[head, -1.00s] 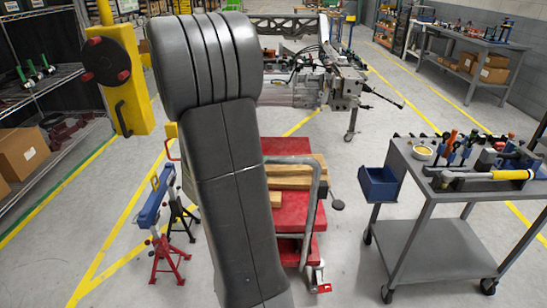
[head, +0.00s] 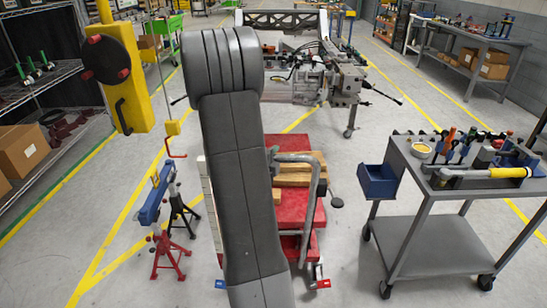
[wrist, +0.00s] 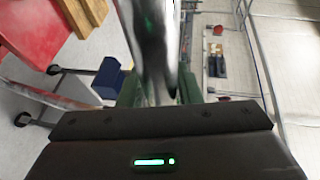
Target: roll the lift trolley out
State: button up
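The lift trolley (head: 297,209) is red, with wooden blocks (head: 291,179) on its top and a grey tube handle (head: 311,205) at its near right side. My arm hides its left part. Its red top with wood also shows at the upper left of the wrist view (wrist: 38,28). In the wrist view, my gripper (wrist: 160,88) has its green fingers on either side of a shiny metal bar, which looks like the trolley handle. The fingers appear closed against it. In the head view my arm hides most of the gripper, which is at the handle's upper left end.
A grey tool cart (head: 440,245) with a blue bin (head: 378,182) stands to the right. A blue-topped stand (head: 156,196) with red and black legs is on the left, near a yellow post (head: 118,80). A chassis fixture (head: 310,80) stands behind.

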grip_shut()
jog(key=shift+s+f+b, duration=0.25)
jog(key=shift+s+b, duration=0.05)
jog(key=shift+b, duration=0.45)
jog(key=shift+s+b, duration=0.4)
jog(key=shift+s, duration=0.1)
jog(key=shift+s+r, duration=0.25)
jog(key=shift+s, duration=0.05)
jog(key=shift+o, duration=2.2)
grip_release()
jog(key=shift+w, duration=0.15)
jog(key=b+v, duration=0.1)
jog(key=v, duration=1.3)
jog(key=shift+w, duration=0.1)
